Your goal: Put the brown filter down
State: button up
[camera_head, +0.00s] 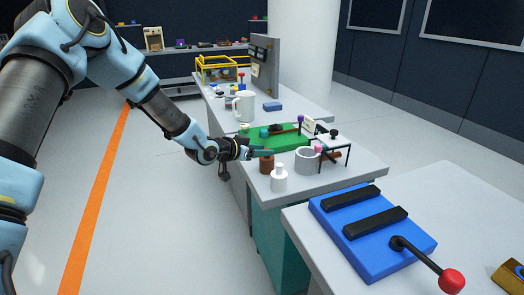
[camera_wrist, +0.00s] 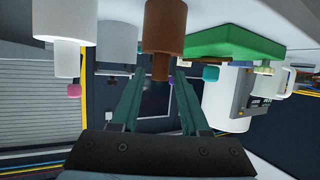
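The brown filter (camera_head: 266,166) stands upright on the grey table, near its front left edge. My gripper (camera_head: 256,153) is beside its top, just to the left in the head view. In the wrist view the table is at the top, and the brown filter (camera_wrist: 165,28) hangs down with its narrow neck between the two teal fingertips (camera_wrist: 160,75). A small gap shows on each side of the neck, so my gripper looks open around it. The filter's base appears to rest on the table.
A white bottle-shaped piece (camera_head: 279,181) and a grey cup (camera_head: 307,163) stand close to the filter. A green block (camera_head: 285,143) lies behind it, with a white mug (camera_head: 244,106) farther back. A small black stand (camera_head: 335,148) is to the right.

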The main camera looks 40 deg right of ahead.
jog(key=shift+o, duration=0.4)
jog(key=shift+r, duration=0.1)
jog(key=shift+a+r, duration=0.1)
jog(key=shift+r, duration=0.05)
jog(key=b+v, duration=0.2)
jog(key=v, duration=0.9)
jog(key=shift+a, duration=0.4)
